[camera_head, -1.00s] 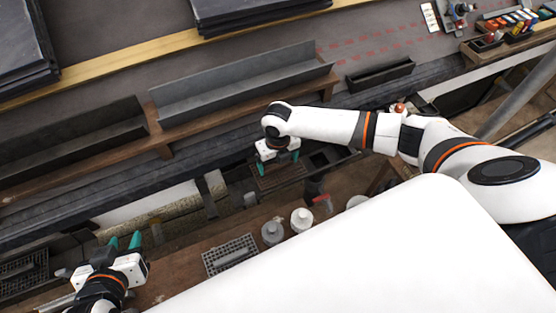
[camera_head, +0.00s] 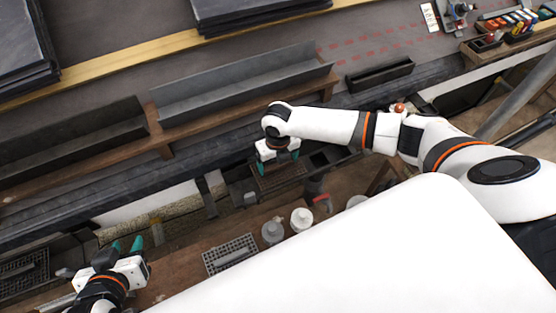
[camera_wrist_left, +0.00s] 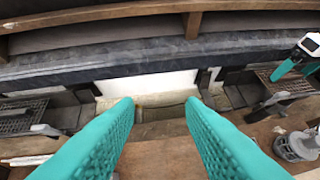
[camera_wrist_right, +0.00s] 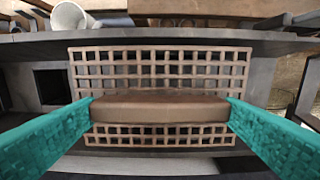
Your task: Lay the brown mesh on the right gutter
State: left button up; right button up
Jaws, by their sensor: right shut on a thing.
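The brown mesh (camera_wrist_right: 160,70) is a lattice panel with a solid bar (camera_wrist_right: 160,108) across it. My right gripper (camera_wrist_right: 160,112) is shut on the ends of this bar. The mesh (camera_head: 282,180) also shows below my right gripper (camera_head: 277,166) in the head view, partly hidden by it. It lies over or just above the dark grey right gutter (camera_wrist_right: 50,85); I cannot tell if they touch. A square dark opening in the gutter shows beside the mesh's left edge. My left gripper (camera_head: 125,246) is open and empty over the lower left; its teal fingers (camera_wrist_left: 160,115) stand apart.
A grey mesh (camera_head: 230,254) lies on the brown bench, with grey and white round pots (camera_head: 302,218) to its right. Another grey mesh (camera_wrist_left: 22,117) lies at the left. Long dark channels (camera_head: 235,85) rest on the roof above.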

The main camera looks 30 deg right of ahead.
pick_arm(q)
jog(key=shift+s+a+f+g, duration=0.2)
jog(key=shift+s+f+g, duration=0.2)
jog(key=shift+s, duration=0.15)
jog(key=shift+s+a, duration=0.1)
jog(key=shift+s, duration=0.15)
dwell(0.4)
jog(key=shift+w, duration=0.1)
pick_arm(e)
jog(key=o, duration=0.7)
